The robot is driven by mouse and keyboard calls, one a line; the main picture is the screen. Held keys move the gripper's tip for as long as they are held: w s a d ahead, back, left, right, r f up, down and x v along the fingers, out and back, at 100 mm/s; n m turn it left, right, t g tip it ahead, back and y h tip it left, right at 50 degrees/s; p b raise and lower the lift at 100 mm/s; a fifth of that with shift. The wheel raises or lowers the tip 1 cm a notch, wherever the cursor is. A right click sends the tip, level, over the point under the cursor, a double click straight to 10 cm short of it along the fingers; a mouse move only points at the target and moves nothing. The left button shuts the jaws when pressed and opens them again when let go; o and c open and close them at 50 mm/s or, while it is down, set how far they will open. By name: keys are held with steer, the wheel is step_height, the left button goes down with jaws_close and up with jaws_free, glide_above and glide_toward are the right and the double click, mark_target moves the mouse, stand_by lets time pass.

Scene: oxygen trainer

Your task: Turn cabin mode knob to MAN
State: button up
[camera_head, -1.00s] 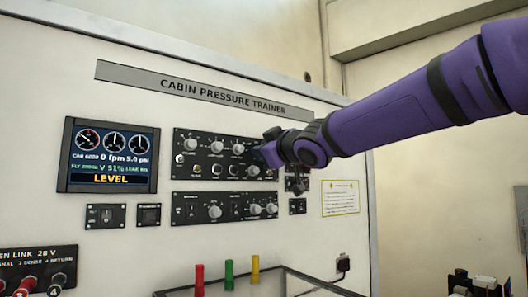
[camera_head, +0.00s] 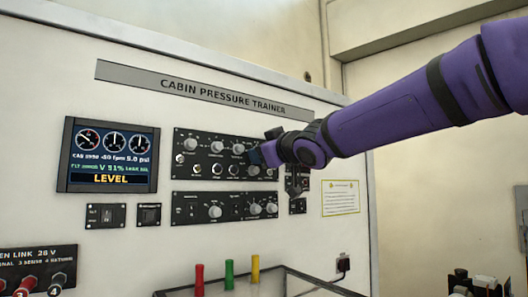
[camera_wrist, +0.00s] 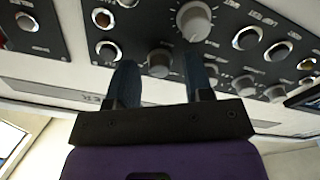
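The upper black knob panel (camera_head: 205,175) sits below the CABIN PRESSURE TRAINER sign. My gripper (camera_head: 257,156) is at its right end and hides the knobs there. In the wrist view, my gripper (camera_wrist: 160,68) is open, with its two dark fingers apart. A grey knob (camera_wrist: 159,61) appears in the gap between the fingertips, with space on both sides. I cannot tell whether the fingers reach around it or stop short. The labels are too blurred to tell which knob is the cabin mode knob or where it points.
A larger pale knob (camera_wrist: 195,20) is close to the right finger in the wrist view. A lower knob panel (camera_head: 225,207) and the display reading LEVEL (camera_head: 108,155) are on the same white board. Red, green and yellow posts (camera_head: 229,272) stand below.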

steer(key=shift+s, duration=0.1)
steer(key=v, duration=1)
steer(key=shift+s+d, duration=0.25)
stand_by(0.3)
steer(key=s+d+f+m+g+h, duration=0.1)
steer(key=s+d+f+m+h, duration=0.3)
steer(key=d+f, duration=0.4)
steer(key=s+d+f+m+g+h, duration=0.1)
steer(key=s+d+f+m+h, duration=0.3)
steer(key=d, duration=0.5)
steer(key=s+d+f+m+g+h, duration=0.1)
steer(key=s+d+f+m+g, duration=0.1)
steer(key=s+f, duration=0.6)
steer(key=s+d+f+m+g+h, duration=0.1)
steer(key=s+d+f+g, duration=0.3)
steer(key=s+f, duration=0.5)
steer(key=shift+s+f+m+g, duration=0.15)
steer(key=shift+f+m+g, duration=0.55)
steer(key=shift+g, duration=0.5)
